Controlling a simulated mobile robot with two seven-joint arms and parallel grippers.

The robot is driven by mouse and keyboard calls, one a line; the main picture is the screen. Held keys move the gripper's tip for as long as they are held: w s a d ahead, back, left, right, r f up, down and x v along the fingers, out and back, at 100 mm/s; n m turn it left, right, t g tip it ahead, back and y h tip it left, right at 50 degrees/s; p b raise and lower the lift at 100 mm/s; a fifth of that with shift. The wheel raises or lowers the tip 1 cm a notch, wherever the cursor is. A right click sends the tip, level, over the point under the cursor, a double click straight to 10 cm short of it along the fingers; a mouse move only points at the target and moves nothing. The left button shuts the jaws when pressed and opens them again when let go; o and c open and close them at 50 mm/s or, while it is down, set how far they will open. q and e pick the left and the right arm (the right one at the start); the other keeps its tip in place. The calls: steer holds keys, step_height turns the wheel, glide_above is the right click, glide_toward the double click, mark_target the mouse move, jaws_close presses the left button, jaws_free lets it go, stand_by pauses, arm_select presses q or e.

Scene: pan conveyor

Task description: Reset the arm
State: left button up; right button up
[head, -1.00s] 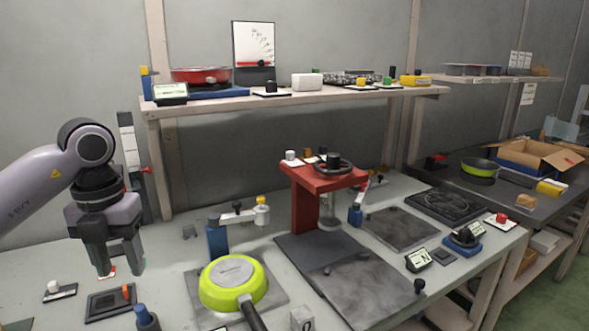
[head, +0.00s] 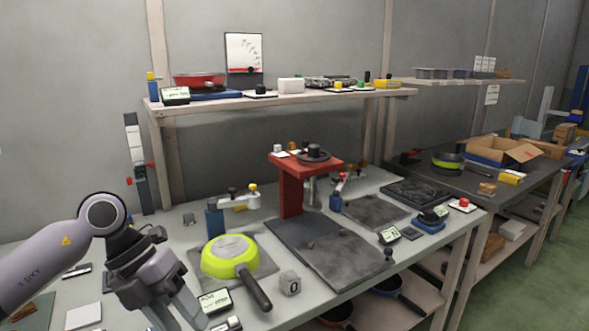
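My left arm comes in from the left, with its gripper (head: 180,318) low at the bottom edge of the head view. The gripper points down and to the right over the front left of the workbench (head: 185,240). Its fingertips are cut off or hard to make out, so I cannot tell how far apart they are. A lime-green pan (head: 230,256) lies upside down on a grey plate to the right of the gripper, its black handle pointing to the front right. The gripper is apart from the pan. My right gripper is not in view.
A red press stand (head: 292,190) and dark plates (head: 340,255) occupy the bench middle. A shelf (head: 300,97) runs above the back. Another table with an open cardboard box (head: 505,151) is at right.

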arm_select(q)
steer(key=s+d+r+n+h, duration=0.1)
steer(key=s+d+h, duration=0.2)
steer(key=d+h, duration=0.35)
steer(key=s+d+r+n+h, duration=0.1)
steer(key=s+d+h, duration=0.1)
steer(key=d+h, duration=0.4)
steer(key=w+a+f+n+t+y+p, duration=0.1)
steer(key=a+f+n+t+y, duration=0.5)
steer(key=n+t, duration=0.5)
steer(key=w+a+f+n+t+y+p, duration=0.1)
steer(key=a+f+n+t+y, duration=0.5)
steer(key=n, duration=1)
steer(key=s+a+f+n+g+y, duration=0.1)
steer(key=s+f+n+g+y, duration=0.1)
steer(key=s+f, duration=0.4)
steer(key=s+a+f+n+g+y, duration=0.2)
steer(key=s+f+n+g, duration=0.1)
steer(key=s+f, duration=0.4)
step_height(320, 180, down, 2)
steer(key=shift+a+f+n+p, duration=0.25)
steer(key=shift+n+p, duration=0.05)
steer(key=shift+p, duration=0.15)
